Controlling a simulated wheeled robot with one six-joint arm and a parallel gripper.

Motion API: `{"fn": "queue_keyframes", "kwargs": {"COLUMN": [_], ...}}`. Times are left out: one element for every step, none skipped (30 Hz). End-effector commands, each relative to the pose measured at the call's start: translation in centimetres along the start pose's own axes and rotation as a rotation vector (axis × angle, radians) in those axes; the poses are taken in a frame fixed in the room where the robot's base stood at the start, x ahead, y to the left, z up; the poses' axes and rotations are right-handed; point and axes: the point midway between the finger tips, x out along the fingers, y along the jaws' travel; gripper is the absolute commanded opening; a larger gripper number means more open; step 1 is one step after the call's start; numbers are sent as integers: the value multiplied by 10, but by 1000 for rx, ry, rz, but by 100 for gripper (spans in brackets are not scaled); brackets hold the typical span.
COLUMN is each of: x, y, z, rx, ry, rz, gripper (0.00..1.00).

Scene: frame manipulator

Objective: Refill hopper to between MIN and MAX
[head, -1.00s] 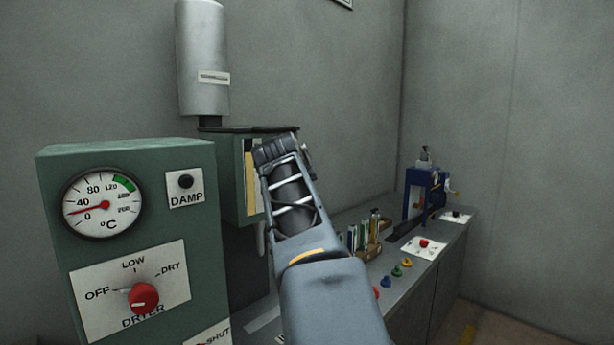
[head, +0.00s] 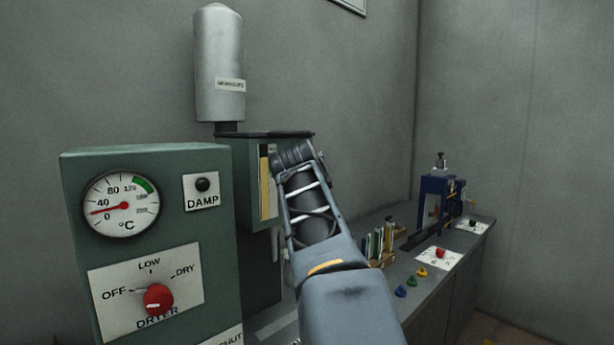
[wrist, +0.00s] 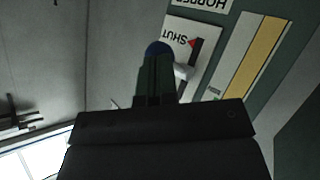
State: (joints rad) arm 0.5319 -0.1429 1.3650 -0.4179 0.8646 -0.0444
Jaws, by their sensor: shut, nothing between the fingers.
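The green hopper (head: 246,175) stands behind the dryer box, with a tall pale window strip that shows yellow fill (head: 264,185). The strip also shows in the wrist view (wrist: 262,58); I cannot read MIN or MAX marks. A silver cylinder with a small label (head: 220,70) stands above the hopper. In the wrist view a SHUT label with a red pointer (wrist: 188,43) and a white lever-like part (wrist: 183,73) are upside down. My gripper (wrist: 158,60) is shut and empty in front of them, with a blue rounded tip; contact with the lever is unclear. My wrist hides its fingertips in the head view.
The green dryer box (head: 140,160) with gauge, DAMP lamp and red DRYER knob (head: 158,298) stands at left. A grey bench (head: 440,260) runs to the right with a rack of strips (head: 376,245), coloured buttons and a blue machine (head: 436,200).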

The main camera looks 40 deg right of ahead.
Motion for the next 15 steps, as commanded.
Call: {"fn": "queue_keyframes", "kwargs": {"x": [-1,-2,-3,-3,-4,-5,-5,-6,-6,-7,-7,-8,-10,-12,-15], "y": [1,2,3,3,4,4,5,6,6,6,6,6,6,5,5], "z": [-2,-4,-5,-6,-7,-9,-10,-11,-12,-12,-12,-12,-12,-12,-11], "rx": [0,0,0,0,0,0,0,0,0,0,0,0,0,0,0], "ry": [0,0,0,0,1,1,1,1,1,1,1,1,2,2,2], "rz": [0,0,0,0,0,0,0,0,0,0,0,0,0,0,0], "gripper": [0,0,0,0,0,0,0,0,0,0,0,0,0,0,0]}}
